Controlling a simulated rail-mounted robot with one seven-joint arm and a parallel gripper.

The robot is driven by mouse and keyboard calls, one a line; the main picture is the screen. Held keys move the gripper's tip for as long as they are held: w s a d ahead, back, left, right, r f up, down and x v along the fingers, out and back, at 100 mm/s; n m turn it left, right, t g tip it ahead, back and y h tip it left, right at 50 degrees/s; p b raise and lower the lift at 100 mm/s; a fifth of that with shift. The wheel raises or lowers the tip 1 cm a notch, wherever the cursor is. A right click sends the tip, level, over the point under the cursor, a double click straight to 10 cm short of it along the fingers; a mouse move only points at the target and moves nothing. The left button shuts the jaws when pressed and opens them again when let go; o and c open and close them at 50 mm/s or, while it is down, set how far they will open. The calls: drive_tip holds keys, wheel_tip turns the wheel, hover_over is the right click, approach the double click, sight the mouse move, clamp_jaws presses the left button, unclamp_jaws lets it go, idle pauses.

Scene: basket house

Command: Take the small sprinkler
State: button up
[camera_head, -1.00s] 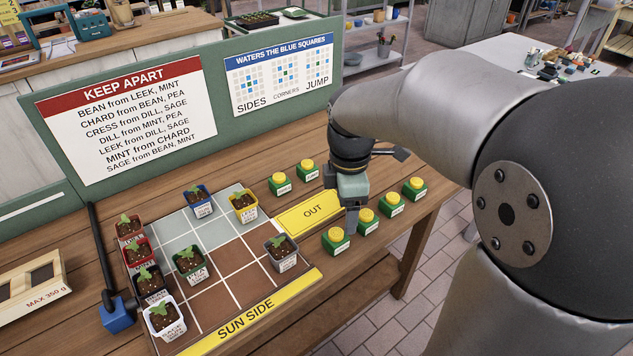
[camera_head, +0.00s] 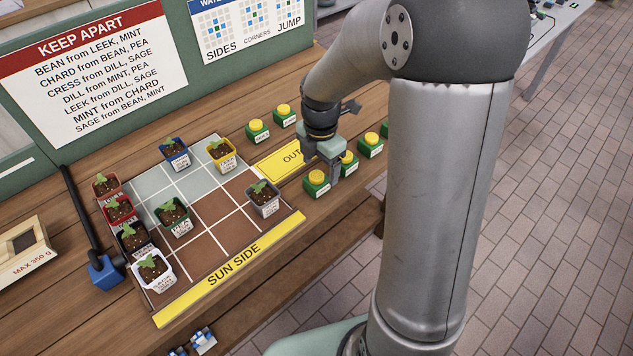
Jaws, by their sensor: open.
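No object that I can surely identify as the small sprinkler shows. Green blocks with yellow round tops and small labels stand on the wooden bench; the labels are too small to read surely. One such block (camera_head: 316,183) is at the front, just left of my gripper's fingers, and another (camera_head: 348,164) is just right of them. Two more blocks, the left (camera_head: 257,131) and the right (camera_head: 284,115), stand behind the yellow OUT plate (camera_head: 283,162). My gripper (camera_head: 335,176) points down, open, with nothing seen between its fingers; whether it touches a block I cannot tell.
A planting grid (camera_head: 215,215) holds several potted seedlings. A black-handled tool with a blue head (camera_head: 105,272) lies left of it. A wooden MAX 350 g box (camera_head: 25,252) is far left. Small blue and white items (camera_head: 203,341) sit lower, below the bench edge.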

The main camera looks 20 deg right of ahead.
sight(316, 175)
drive_tip(key=f, duration=0.3)
drive_tip(key=a+f, duration=0.1)
drive_tip(key=shift+w+f, duration=0.2)
drive_tip(key=shift+f, duration=0.15)
drive_tip(key=shift+d+f, duration=0.1)
drive_tip(key=shift+f, duration=0.4)
drive_tip(key=c, duration=1.1)
